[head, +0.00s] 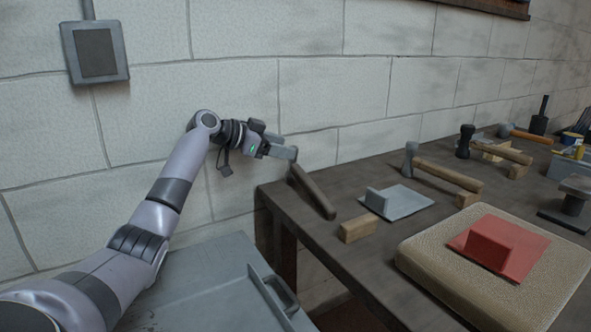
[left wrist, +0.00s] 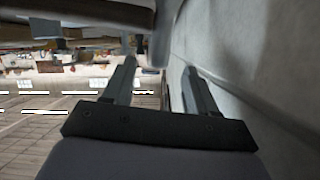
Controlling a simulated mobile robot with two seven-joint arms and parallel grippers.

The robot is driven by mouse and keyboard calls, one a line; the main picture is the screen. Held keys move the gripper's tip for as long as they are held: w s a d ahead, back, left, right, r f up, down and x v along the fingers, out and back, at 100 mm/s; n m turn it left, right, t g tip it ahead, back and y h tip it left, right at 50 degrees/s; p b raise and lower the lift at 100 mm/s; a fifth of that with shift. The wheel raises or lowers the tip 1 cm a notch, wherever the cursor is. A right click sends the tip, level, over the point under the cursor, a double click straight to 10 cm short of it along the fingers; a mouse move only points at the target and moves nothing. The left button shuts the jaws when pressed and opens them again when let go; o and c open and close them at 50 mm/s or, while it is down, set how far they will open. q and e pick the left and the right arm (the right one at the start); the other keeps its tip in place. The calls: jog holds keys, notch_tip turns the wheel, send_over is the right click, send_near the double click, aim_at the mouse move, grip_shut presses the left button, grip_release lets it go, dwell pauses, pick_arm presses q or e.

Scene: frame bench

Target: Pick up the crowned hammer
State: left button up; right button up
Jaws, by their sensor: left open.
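Several hammers lie on the dark bench (head: 352,267). One has a grey head (head: 410,155) and a wooden handle (head: 448,173); another has a black head (head: 465,140) and a wooden handle (head: 502,150). A third, farther back, has an orange handle (head: 530,136). I cannot tell which is the crowned one. My left gripper (head: 290,152) is open and empty beside the wall, at the bench's left end, well left of these hammers. Its two fingers stand apart in the left wrist view (left wrist: 158,68). My right gripper is not in view.
A dark bar (head: 313,191) lies just below my left gripper. A grey trowel-like plate (head: 405,203), a wooden block (head: 359,228) and a tan pad (head: 440,262) with a red float (head: 492,243) occupy the near bench. The block wall (head: 235,90) is close behind.

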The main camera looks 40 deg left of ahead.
pick_arm(q)
jog(key=x, duration=0.3)
jog(key=shift+w+d+f, duration=0.2)
jog(key=shift+f, duration=0.05)
jog(key=shift+w+d+f, duration=0.1)
jog(key=shift+w+f, duration=0.1)
jog(key=shift+w, duration=0.05)
grip_shut()
jog(key=shift+r, duration=0.1)
jog(key=shift+r, duration=0.1)
